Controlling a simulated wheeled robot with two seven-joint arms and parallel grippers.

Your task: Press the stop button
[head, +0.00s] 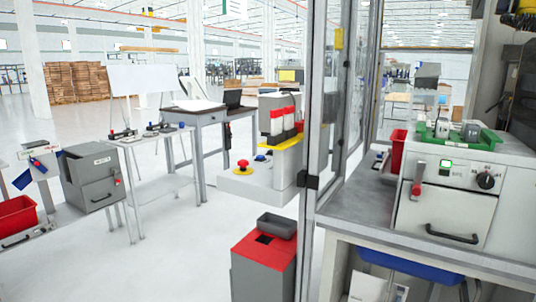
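A red mushroom-shaped button (243,164) on a yellow round base sits on a light grey box (252,185) near the middle of the head view. It appears to be the stop button; no label on it is readable. A small blue knob or button (261,158) is beside it on the same box. Neither of my grippers shows in the head view, and nothing touches the red button.
A metal-framed glass partition (310,120) stands just right of the button. A red-topped bin (262,255) is below it. A workbench (365,215) on the right carries a control box (446,200). Tables stand at left, with open floor (180,255) between.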

